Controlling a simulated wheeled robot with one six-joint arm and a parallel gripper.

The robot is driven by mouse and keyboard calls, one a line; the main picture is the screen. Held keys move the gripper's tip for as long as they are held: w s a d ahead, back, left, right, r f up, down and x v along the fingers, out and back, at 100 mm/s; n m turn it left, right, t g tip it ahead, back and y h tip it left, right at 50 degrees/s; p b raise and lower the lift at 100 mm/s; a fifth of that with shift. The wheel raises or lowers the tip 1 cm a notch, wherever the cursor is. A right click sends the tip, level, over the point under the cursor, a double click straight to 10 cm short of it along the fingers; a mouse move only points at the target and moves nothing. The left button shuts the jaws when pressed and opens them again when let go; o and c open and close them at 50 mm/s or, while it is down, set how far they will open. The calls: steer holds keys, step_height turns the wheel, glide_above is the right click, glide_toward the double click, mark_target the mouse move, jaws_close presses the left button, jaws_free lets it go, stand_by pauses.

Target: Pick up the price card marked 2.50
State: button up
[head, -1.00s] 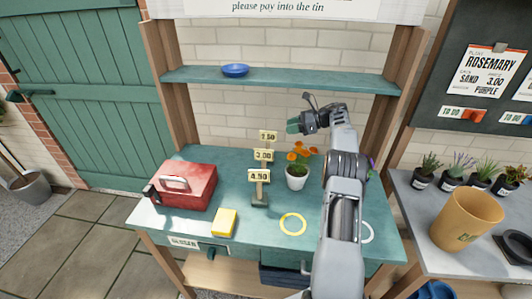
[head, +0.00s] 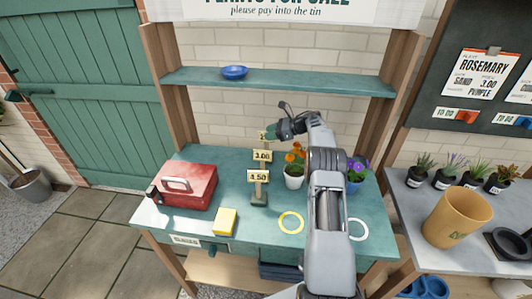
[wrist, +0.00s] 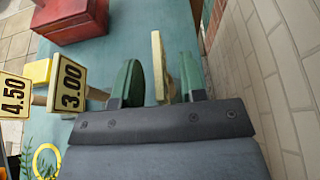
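The rearmost price card (head: 262,135) on the bench is mostly hidden by my gripper (head: 279,131) in the head view. In the wrist view a pale card (wrist: 158,65) stands edge-on between the two green fingers of my gripper (wrist: 160,78), its number not readable. Gaps show on both sides of it, so the gripper is open around it.
A red tin (head: 188,187) and a yellow block (head: 224,221) are on the left of the bench. An orange-flowered pot (head: 293,182) stands just right of the cards. A yellow ring (head: 291,223) lies in front. The brick wall is close behind my gripper.

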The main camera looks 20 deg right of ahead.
steer(key=shift+x, duration=1)
steer(key=shift+c, duration=0.4)
jaws_close()
